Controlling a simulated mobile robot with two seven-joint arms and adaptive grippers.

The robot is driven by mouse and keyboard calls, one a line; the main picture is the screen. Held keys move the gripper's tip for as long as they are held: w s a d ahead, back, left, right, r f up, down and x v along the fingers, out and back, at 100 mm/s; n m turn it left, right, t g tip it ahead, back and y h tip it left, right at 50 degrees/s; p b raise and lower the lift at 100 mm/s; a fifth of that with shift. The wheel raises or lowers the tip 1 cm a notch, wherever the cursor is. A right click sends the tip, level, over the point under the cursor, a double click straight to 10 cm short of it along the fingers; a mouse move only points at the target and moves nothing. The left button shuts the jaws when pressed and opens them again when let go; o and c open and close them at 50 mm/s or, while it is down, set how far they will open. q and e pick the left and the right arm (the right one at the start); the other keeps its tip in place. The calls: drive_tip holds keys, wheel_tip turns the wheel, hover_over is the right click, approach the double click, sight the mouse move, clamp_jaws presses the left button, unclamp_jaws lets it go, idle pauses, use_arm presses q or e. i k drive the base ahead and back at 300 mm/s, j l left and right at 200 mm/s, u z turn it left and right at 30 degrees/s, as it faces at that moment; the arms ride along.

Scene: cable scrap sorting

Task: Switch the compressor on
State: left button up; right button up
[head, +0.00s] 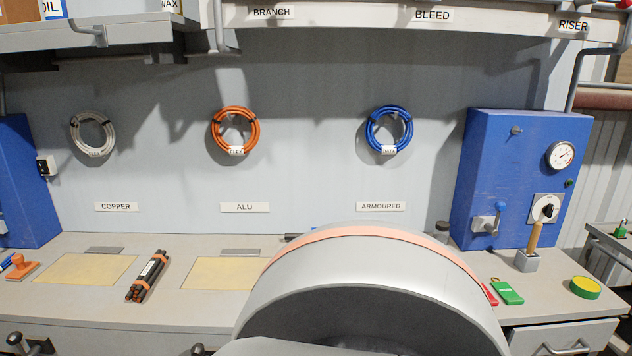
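A blue cabinet (485,150) stands at the right end of the bench against the back wall. No label on it says compressor. Its front has a round white gauge (561,155), whose reading is too small to tell. Below the gauge is a black rotary knob (547,211) on a pale plate; its setting is unclear. A blue-tipped lever (500,208) sits on a grey plate to the left. A small dark green button or lamp (569,183) is at the right edge. Neither of my grippers is in view.
A wooden-handled tool (534,238) stands in a grey block before the cabinet. Bundled dark cables (148,276) lie on the left bench. The bench's middle front is hidden. A shelf hangs above.

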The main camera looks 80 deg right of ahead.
sight(548, 209)
drive_tip(key=z, duration=3.9)
drive_tip(key=i+l+u, duration=0.15)
drive_tip(key=i+l, duration=0.25)
drive_tip(key=i+l+u, duration=0.1)
drive_tip(key=i+l, duration=0.25)
drive_tip(key=l, duration=0.25)
drive_tip(key=i+l, duration=0.15)
drive_tip(key=l, duration=0.25)
drive_tip(key=i+l, duration=0.15)
drive_tip(key=l, duration=0.2)
drive_tip(key=i+l, duration=0.15)
drive_tip(key=l, duration=0.25)
drive_tip(key=i+l, duration=0.2)
drive_tip(key=l, duration=0.15)
